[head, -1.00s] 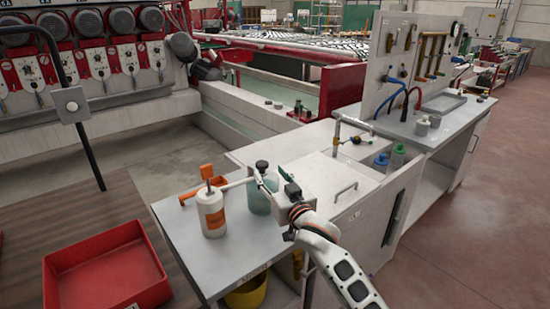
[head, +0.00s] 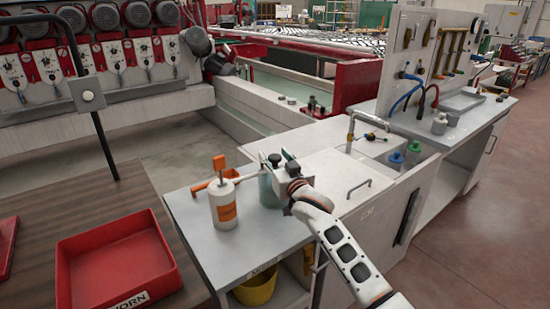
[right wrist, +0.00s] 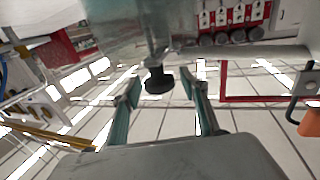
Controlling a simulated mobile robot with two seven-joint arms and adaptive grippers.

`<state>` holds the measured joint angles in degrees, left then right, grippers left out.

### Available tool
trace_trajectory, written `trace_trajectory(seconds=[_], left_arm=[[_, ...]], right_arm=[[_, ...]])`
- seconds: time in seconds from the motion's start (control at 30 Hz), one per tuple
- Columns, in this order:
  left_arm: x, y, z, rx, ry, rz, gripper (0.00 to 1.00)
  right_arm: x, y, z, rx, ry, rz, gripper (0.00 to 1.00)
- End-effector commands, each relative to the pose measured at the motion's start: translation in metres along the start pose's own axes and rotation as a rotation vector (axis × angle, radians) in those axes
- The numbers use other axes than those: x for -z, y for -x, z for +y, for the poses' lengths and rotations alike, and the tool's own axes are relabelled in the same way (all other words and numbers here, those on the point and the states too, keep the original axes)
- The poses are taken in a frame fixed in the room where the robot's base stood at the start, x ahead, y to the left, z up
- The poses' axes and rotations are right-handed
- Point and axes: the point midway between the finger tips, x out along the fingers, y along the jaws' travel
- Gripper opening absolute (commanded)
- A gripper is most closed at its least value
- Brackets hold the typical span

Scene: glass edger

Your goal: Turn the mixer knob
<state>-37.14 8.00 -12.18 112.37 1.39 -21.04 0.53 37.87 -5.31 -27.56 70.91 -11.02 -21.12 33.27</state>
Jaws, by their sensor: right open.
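A pale green translucent jar (head: 268,192) stands on the grey bench top. A black knob (head: 274,160) tops it; I take this as the mixer knob. My right gripper (head: 285,170) reaches in just right of the knob, close to the jar's top. In the right wrist view, turned upside down, the black knob (right wrist: 157,80) shows between the two green-grey fingers of my right gripper (right wrist: 160,92). They are open, with space on both sides of the knob; I cannot tell its depth between them. My left gripper is not in view.
A white bottle with an orange top and label (head: 224,204) stands left of the jar. A pale bar (head: 240,179) runs behind the bottle towards the knob. A sink unit with a tap (head: 352,130) is to the right. A red tray (head: 118,262) lies front left.

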Motion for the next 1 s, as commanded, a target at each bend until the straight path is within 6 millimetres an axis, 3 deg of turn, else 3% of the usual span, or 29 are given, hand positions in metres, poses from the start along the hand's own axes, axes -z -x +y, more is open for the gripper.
trace_trajectory(seconds=[0.03, 0.17, 0.2, 0.53, 1.0], left_arm=[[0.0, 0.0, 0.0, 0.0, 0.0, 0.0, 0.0], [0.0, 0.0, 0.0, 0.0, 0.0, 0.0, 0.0], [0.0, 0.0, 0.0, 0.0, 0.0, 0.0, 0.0], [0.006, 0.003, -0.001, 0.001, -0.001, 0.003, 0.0], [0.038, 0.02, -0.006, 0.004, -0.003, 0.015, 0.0]], right_arm=[[0.0, 0.0, 0.0, 0.0, 0.0, 0.0, 0.41], [0.0, 0.0, 0.0, 0.0, 0.0, 0.0, 0.08], [0.0, 0.0, 0.0, 0.0, 0.0, 0.0, 0.06], [0.001, 0.0, 0.001, 0.02, 0.003, -0.002, 0.06], [0.002, 0.0, 0.004, 0.233, 0.01, -0.003, 0.06]])
